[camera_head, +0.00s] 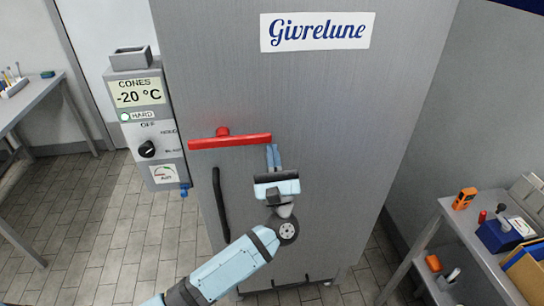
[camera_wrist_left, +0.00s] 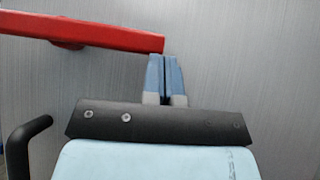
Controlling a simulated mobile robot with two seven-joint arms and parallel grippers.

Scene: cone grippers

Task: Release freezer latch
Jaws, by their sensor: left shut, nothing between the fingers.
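The freezer (camera_head: 310,110) is a tall grey cabinet with a "Givrelune" label. Its latch is a red bar (camera_head: 230,142) lying nearly level across the left part of the door, with a red pivot knob above its middle. My left gripper (camera_head: 272,155) is shut and empty, its blue fingers pointing up by the right end of the red latch. In the left wrist view the closed fingertips (camera_wrist_left: 165,75) are just below and beside the right end of the red latch (camera_wrist_left: 95,35). I cannot tell whether they touch. My right gripper is not in view.
A black door handle (camera_head: 221,203) stands upright below the latch; it also shows in the left wrist view (camera_wrist_left: 20,140). A control box (camera_head: 146,120) reading -20 °C is left of the freezer. A cart (camera_head: 455,250) with tools stands at right, a table (camera_head: 30,100) at left.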

